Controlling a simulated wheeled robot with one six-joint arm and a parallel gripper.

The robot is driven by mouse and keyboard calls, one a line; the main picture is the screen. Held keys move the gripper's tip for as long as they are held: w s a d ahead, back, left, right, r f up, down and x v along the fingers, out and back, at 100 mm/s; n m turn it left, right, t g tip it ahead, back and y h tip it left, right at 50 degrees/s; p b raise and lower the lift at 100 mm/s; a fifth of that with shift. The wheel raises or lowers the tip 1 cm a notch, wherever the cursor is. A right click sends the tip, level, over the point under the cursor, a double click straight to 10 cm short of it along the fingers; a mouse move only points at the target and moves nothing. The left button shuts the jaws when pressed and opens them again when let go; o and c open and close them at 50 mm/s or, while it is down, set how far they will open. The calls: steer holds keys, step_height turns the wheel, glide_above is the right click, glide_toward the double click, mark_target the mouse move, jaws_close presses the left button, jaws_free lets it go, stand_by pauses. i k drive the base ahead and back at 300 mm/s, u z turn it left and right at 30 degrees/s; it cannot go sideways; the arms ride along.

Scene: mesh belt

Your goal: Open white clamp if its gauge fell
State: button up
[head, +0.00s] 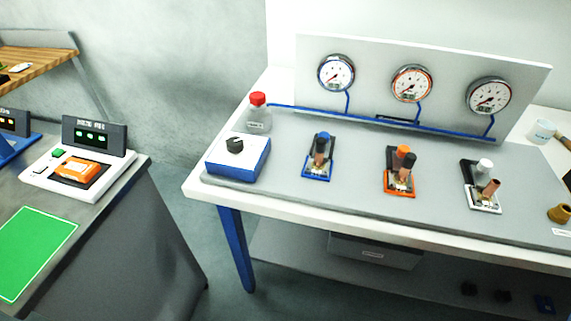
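The white clamp (482,198) sits at the right of a row of clamps on the grey bench mat. It has a white base, a white knob and a copper-coloured upright piece; whether it is open or shut is too small to tell. The gauge (488,95) above it is the right one of three on the upright panel. Its rim looks dark, and its needle reading is too small to make out. My gripper is not in view.
A blue clamp (319,158) and an orange clamp (400,172) stand left of the white one. A blue box with a black knob (237,157) and a red-capped bottle (258,112) are at the mat's left. A mug (541,131) and brass part (560,213) are at right.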

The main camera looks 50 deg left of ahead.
mark_target(481, 178)
steer(key=k, duration=0.25)
steer(key=z, duration=0.95)
steer(key=i, duration=1.05)
steer(key=u, duration=3.6)
steer(key=i, duration=0.5)
steer(key=u, duration=0.2)
steer(key=k, duration=0.55)
steer(key=z, duration=0.65)
steer(key=i, duration=0.5)
